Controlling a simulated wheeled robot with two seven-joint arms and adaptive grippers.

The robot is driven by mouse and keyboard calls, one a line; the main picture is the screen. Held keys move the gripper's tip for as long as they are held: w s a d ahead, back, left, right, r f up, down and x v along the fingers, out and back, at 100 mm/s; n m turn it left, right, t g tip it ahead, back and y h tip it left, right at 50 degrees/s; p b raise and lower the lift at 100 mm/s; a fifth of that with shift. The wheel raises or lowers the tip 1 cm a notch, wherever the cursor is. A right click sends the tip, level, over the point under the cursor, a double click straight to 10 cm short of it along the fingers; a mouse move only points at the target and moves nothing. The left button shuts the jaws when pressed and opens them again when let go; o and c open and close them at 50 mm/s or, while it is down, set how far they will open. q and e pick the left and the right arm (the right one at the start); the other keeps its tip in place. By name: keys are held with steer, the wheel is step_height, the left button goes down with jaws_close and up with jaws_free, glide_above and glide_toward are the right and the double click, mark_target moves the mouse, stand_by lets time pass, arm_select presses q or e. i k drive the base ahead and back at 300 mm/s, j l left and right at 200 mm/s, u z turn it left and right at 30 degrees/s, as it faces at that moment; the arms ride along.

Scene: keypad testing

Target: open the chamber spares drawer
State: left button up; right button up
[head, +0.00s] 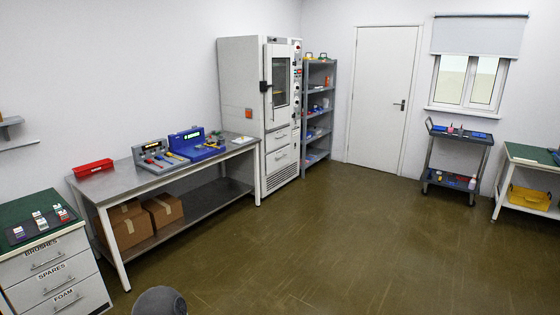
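A tall white test chamber (240,85) stands against the back wall, with a windowed door (280,112) in its upper front. Below that door are two white drawer fronts with handles, an upper one (278,139) and a lower one (279,158). Both look shut. Any labels on them are too small to read, so I cannot tell which is the spares drawer. A separate cabinet at the lower left has a shut drawer labelled SPARES (50,284), between BRUSHES and FOAM drawers. Neither of my grippers is in view.
A metal workbench (130,180) with keypad equipment and a red tray (93,168) runs left of the chamber. Grey shelves (305,90) stand at its right. A dark cart (455,160) and another bench (525,165) are at the right. The middle floor is clear.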

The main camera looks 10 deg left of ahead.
mark_target(275, 160)
steer(key=i+u, duration=0.35)
steer(key=i+l, duration=0.1)
steer(key=i, duration=6.95)
